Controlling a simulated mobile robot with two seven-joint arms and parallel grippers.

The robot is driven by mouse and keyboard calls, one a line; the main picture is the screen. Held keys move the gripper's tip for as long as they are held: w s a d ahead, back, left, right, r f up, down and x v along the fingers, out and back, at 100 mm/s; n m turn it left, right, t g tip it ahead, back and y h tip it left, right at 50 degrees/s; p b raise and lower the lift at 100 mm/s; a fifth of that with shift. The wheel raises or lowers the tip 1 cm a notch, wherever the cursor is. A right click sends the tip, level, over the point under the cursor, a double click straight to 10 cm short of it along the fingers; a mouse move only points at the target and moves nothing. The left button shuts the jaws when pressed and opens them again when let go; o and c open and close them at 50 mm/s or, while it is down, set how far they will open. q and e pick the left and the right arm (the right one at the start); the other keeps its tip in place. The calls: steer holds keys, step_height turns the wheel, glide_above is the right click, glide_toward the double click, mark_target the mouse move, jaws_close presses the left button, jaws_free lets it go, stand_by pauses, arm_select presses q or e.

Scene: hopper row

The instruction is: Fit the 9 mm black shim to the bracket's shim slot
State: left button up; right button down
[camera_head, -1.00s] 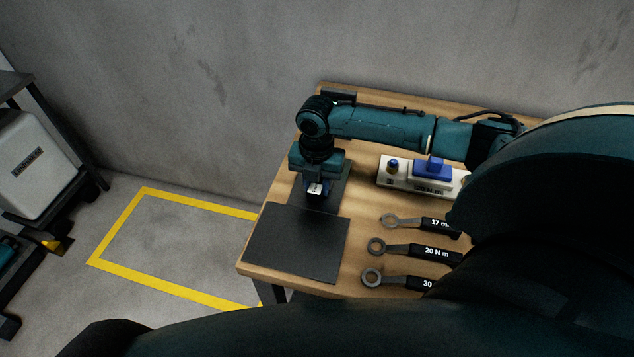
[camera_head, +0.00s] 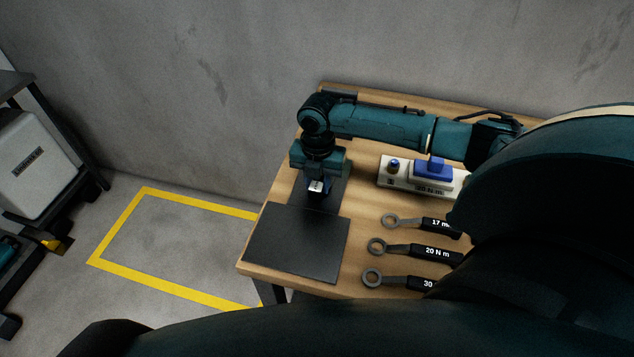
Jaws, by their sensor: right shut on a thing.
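My right gripper (camera_head: 318,190) points down over a dark strip (camera_head: 333,188) at the left part of the wooden bench. It is shut on a small piece with a white label (camera_head: 315,186). The label is too small to read, and the jaws hide most of the piece, so I cannot tell its size or whether it is the 9 mm shim. A cream block with a blue raised part and a blue knob (camera_head: 386,180) stands to the right of the gripper. I cannot make out a shim slot or surely name it as the bracket. My left gripper is not in view.
A bare dark mat (camera_head: 297,243) lies at the bench's front left corner. Several ring spanners with black labelled handles (camera_head: 407,247) lie to its right. My arm hides the bench's right side. A yellow floor outline (camera_head: 120,228) and a cart with a white case (camera_head: 35,165) are left.

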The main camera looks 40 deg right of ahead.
steer(key=shift+s+a+f, duration=0.1)
steer(key=shift+s+a, duration=0.25)
steer(key=shift+s, duration=0.05)
steer(key=shift+s+a, duration=0.1)
steer(key=shift+a, duration=0.05)
stand_by(1.8)
steer(key=shift+s+a+f, duration=0.1)
steer(key=shift+s+a, duration=0.15)
steer(key=shift+a, duration=0.05)
steer(key=shift+s+d, duration=0.15)
stand_by(0.6)
